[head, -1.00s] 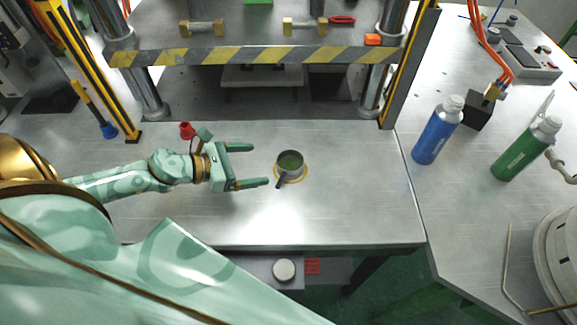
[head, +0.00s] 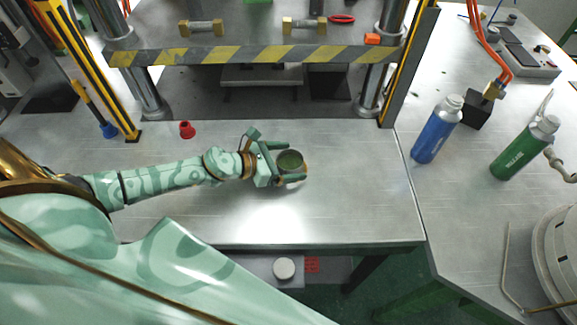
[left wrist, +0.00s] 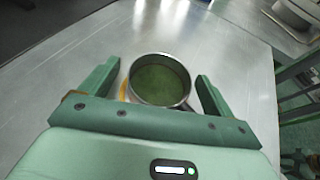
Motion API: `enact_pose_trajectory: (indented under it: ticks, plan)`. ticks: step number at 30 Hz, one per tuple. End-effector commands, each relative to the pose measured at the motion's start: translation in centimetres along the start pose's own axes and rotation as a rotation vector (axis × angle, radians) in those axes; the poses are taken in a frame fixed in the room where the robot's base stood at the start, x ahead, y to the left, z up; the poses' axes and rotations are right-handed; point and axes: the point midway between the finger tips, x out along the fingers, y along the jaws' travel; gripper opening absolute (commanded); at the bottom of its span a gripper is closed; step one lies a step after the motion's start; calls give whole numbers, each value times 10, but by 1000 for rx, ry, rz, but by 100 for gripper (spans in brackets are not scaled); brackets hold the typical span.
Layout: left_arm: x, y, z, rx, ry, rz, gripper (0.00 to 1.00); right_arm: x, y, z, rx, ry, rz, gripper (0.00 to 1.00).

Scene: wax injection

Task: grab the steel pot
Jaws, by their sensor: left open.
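The steel pot (head: 291,160) is a small round pot with green inside, standing upright on the metal table in front of the press. In the left wrist view the pot (left wrist: 160,80) sits between the two fingers. My left gripper (head: 290,163) is open, with one finger on either side of the pot. In the left wrist view a gap shows between the pot and each finger of the left gripper (left wrist: 158,88). My right gripper is not in view.
A press with a yellow-black striped bar (head: 260,55) stands behind the pot. A red cap (head: 187,130) lies to the left. A blue bottle (head: 437,130) and a green bottle (head: 525,148) stand on the right table. The table (head: 360,200) right of the pot is clear.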

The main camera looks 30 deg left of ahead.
Motion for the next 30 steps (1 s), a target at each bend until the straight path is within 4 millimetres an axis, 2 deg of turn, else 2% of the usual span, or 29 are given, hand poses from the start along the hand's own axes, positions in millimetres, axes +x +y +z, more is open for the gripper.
enact_pose_trajectory:
  ticks: [1,6,7,10,11,20,25,30]
  plan:
    - [0,0,0,0,0,0,89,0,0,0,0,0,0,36]
    - [0,0,0,0,0,0,41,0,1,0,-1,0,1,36]
    - [0,0,0,0,0,0,36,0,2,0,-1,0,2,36]
    - [0,0,0,0,0,-1,36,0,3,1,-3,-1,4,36]
    - [0,0,0,0,1,-1,32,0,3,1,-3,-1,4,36]
    - [-3,-1,6,2,1,-2,32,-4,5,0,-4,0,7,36]
    - [-14,0,33,6,-2,-1,32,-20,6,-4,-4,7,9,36]
    - [-42,-29,69,6,-3,-4,32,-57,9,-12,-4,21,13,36]
